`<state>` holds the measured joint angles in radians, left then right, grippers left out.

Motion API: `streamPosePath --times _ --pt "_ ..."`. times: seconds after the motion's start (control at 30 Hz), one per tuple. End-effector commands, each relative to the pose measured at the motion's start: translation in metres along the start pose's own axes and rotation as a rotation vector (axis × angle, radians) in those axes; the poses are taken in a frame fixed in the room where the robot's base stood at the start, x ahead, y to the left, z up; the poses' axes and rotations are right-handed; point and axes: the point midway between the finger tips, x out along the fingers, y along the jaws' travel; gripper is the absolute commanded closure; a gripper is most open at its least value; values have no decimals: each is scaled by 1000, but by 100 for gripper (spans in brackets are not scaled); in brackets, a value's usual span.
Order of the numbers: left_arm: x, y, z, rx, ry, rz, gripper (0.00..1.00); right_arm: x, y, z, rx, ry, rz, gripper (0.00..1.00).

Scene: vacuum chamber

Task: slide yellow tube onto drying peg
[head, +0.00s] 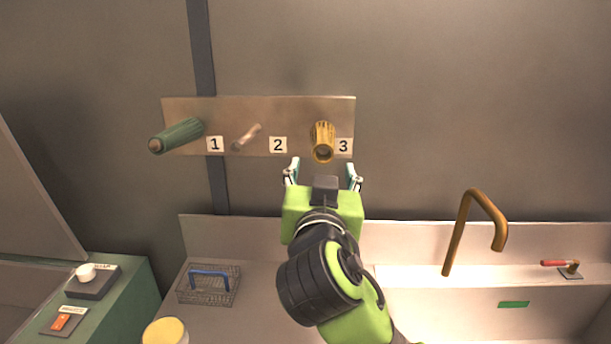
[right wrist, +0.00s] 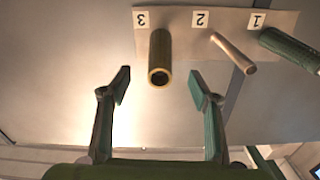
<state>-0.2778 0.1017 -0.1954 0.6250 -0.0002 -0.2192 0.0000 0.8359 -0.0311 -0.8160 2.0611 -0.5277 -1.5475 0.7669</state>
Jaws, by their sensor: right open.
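The yellow tube (head: 322,142) is on the wall board at the label 3 and points outward; its open round end shows in the right wrist view (right wrist: 160,62). The bare peg at label 2 (head: 246,137) sticks out empty, and it also shows in the right wrist view (right wrist: 234,53). A green tube (head: 177,135) sits on the peg at label 1 (right wrist: 289,50). My right gripper (head: 323,172) is open and empty, just below and in front of the yellow tube, its fingers (right wrist: 163,88) apart on either side of it. My left gripper is not in view.
The pegs' metal board (head: 258,110) is fixed to the grey wall. Below are a wire basket with a blue handle (head: 209,285), a yellow-topped container (head: 165,332), a brass faucet (head: 476,230) and a red-handled valve (head: 562,265). A green control cabinet (head: 120,290) stands at left.

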Motion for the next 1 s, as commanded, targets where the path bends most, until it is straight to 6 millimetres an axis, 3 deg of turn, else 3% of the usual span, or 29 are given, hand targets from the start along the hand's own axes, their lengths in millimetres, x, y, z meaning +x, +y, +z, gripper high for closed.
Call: streamPosePath --times 0.17,0.3,0.7,1.0 --pt "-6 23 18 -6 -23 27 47 11 -3 -8 -1 18 1 44" --pt "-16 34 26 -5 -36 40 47 34 -2 -10 -4 16 3 44" --pt "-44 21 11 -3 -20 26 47 110 -2 -10 -3 14 3 44" --pt "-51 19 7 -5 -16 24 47 136 -2 -8 -1 14 -1 44"
